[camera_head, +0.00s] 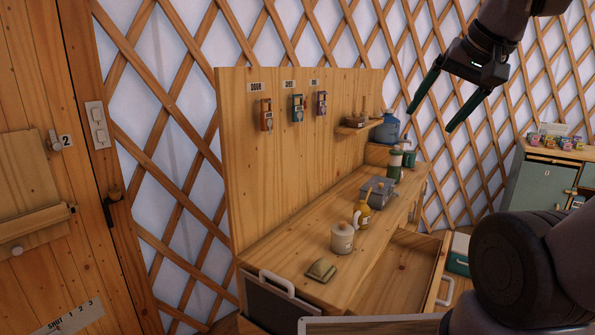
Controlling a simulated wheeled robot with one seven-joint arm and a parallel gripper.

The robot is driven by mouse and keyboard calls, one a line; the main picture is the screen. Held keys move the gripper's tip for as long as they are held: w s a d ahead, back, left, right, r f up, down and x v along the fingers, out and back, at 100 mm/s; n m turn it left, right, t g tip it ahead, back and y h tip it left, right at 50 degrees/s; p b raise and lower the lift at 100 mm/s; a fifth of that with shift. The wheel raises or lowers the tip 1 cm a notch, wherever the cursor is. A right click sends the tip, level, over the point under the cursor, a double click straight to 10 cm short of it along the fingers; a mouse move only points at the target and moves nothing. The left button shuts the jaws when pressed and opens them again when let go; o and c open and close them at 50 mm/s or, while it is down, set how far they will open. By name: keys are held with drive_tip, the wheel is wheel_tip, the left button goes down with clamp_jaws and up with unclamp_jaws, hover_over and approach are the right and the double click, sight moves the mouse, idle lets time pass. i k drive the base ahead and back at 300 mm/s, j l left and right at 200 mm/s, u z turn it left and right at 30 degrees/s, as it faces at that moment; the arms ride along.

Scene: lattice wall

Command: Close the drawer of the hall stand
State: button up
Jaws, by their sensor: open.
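The wooden hall stand (300,262) has a tall back board and stands in the middle of the view. Its drawer (397,272) is pulled out on the right side, below the top, and its inside looks empty where it shows. A pale handle (446,291) is on the drawer's front. The drawer's near part is partly hidden by a panel edge and my arm. My gripper (432,120) is at the upper right, with two dark green fingers apart and nothing between them. It is high above the drawer and touches nothing.
On the stand's top are a white jar (342,239), a yellow bottle (362,213), a grey box (378,191) and a folded green item (321,270). Keys hang on the back board. A green cabinet (541,185) stands at right; a wooden door (40,130) at left.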

sight(405, 278)
drive_tip(key=k+l, duration=0.2)
drive_tip(key=k+l+z, duration=0.1)
drive_tip(key=l, duration=0.35)
drive_tip(key=k+l, duration=0.25)
drive_tip(key=l+z, duration=0.05)
drive_tip(key=l, duration=0.05)
